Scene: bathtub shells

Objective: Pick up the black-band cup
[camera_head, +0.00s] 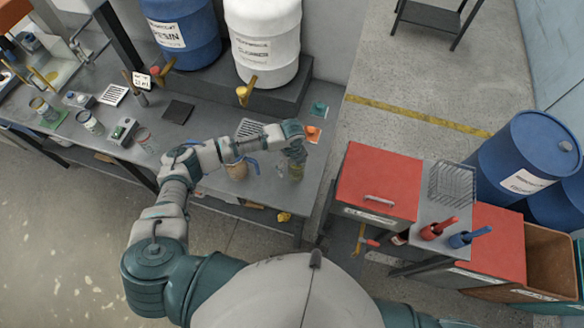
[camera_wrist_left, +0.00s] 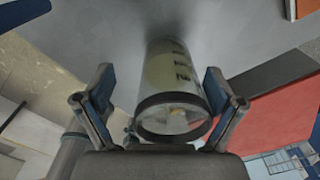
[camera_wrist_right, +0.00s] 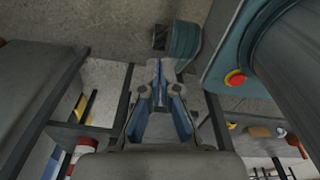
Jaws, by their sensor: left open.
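The black-band cup (camera_wrist_left: 174,75) is a clear, greenish cup with a dark band around its rim and dark marks on its side. In the left wrist view it stands between the two spread fingers of my left gripper (camera_wrist_left: 165,100), with gaps on both sides. In the head view the cup (camera_head: 296,172) is on the grey bench near its right end, partly hidden by my left gripper (camera_head: 295,153) just above it. My left gripper is open and empty. My right gripper (camera_wrist_right: 160,68) has its fingertips together, with nothing between them, away from the bench.
A tan jug with a blue handle (camera_head: 238,171) stands left of the cup. White (camera_head: 264,45) and blue (camera_head: 183,35) drums stand at the back. A red cabinet (camera_head: 378,182) is to the right.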

